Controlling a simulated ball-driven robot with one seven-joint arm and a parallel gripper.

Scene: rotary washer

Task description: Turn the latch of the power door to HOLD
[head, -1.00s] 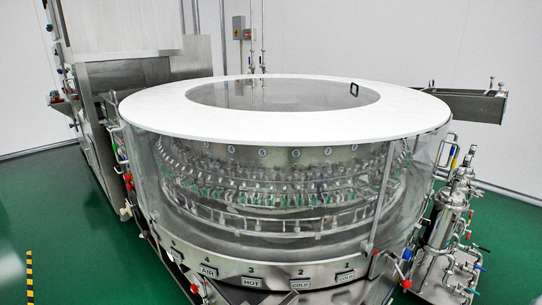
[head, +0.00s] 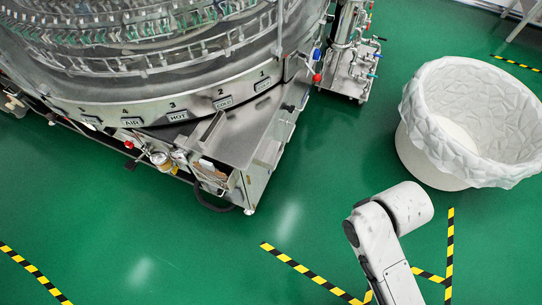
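I cannot make out the power door, its latch or a HOLD marking. The rotary washer (head: 150,100) fills the upper left, with numbered plates and labels such as AIR and HOT on its steel ring. A steel cabinet (head: 240,140) juts from its base, with small fittings on its front too small to identify. My white arm (head: 393,240) rises from the bottom right, over open floor and apart from the washer. My gripper is not in view.
A white bin with a crumpled liner (head: 465,120) stands at right, beyond my arm. A steel pump unit (head: 350,60) with coloured valves stands at top centre. Yellow-black floor tape (head: 310,272) marks the green floor, which is clear in the lower middle.

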